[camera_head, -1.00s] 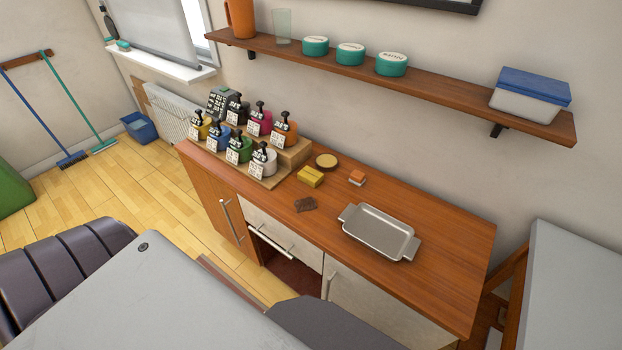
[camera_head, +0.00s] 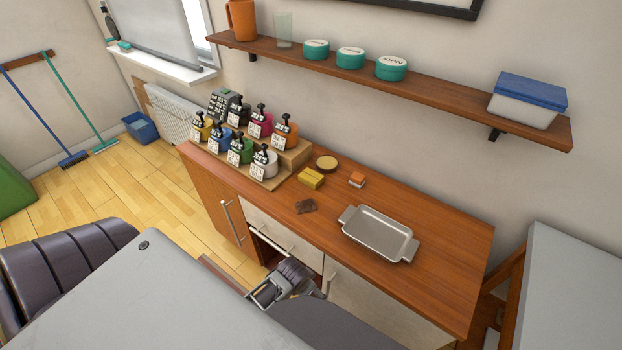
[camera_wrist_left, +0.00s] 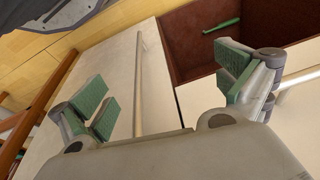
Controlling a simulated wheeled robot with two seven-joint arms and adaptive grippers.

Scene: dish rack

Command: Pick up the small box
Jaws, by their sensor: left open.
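My left gripper (camera_head: 264,292) is low in front of the cabinet, below the counter top and well apart from both. In the left wrist view my left gripper (camera_wrist_left: 168,88) has its green-padded fingers spread wide with nothing between them. Neither block shows there. My right gripper is not in view.
A metal tray (camera_head: 378,234), a dark brown piece (camera_head: 305,206) and a round lidded item (camera_head: 326,162) lie on the counter (camera_head: 440,235). The wrist view shows a bar handle (camera_wrist_left: 139,80) and an open dark-red compartment (camera_wrist_left: 190,50) holding a green item (camera_wrist_left: 222,26). A shelf (camera_head: 440,95) runs above.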

